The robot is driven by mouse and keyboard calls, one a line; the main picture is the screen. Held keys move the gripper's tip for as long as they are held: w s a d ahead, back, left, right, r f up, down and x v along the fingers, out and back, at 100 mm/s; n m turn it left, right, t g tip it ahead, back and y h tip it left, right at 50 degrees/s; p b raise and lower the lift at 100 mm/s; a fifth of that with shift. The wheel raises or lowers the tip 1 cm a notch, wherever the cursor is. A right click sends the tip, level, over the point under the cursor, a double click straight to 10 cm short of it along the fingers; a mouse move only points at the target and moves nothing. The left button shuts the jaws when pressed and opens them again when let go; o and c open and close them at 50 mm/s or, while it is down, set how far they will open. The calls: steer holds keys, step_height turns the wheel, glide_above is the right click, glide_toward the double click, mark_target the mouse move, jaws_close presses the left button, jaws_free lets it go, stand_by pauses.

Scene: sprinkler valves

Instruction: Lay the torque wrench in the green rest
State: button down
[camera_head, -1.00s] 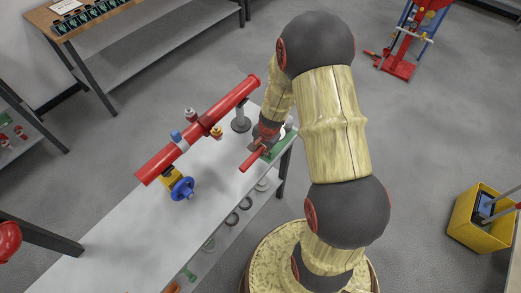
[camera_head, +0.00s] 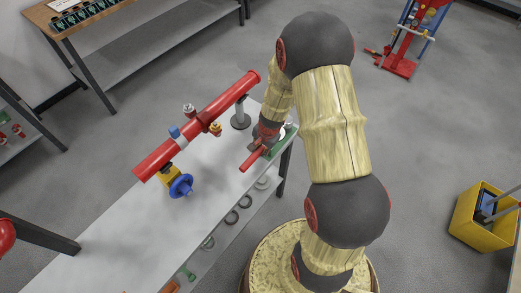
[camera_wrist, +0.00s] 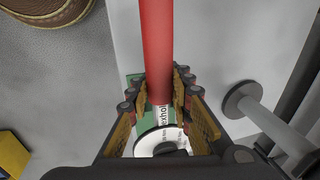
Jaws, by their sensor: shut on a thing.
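The torque wrench has a red handle (camera_wrist: 157,45) and a pale lettered shaft with a round white part at its near end. My gripper (camera_wrist: 158,98) is shut on it, with a finger on each side of the shaft where the red handle begins. In the head view the red handle (camera_head: 251,160) sticks out to the lower left of my gripper (camera_head: 264,146). The green rest (camera_head: 284,146) is at the bench's right end, right beside and below my gripper. In the wrist view, green (camera_wrist: 136,92) shows beneath the wrench and fingers. Whether the wrench touches the rest cannot be told.
A red pipe (camera_head: 192,130) with a blue handwheel (camera_head: 181,185) runs above the white bench (camera_head: 130,222), on a grey post (camera_head: 240,119). Rings lie on the lower shelf. A yellow bin (camera_head: 478,222) stands on the floor at right.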

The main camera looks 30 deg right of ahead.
steer(key=c, duration=1.5)
jaws_free()
steer(key=shift+f, duration=0.1)
steer(key=shift+c, duration=0.2)
steer(key=shift+o, duration=0.2)
steer(key=v, duration=1.2)
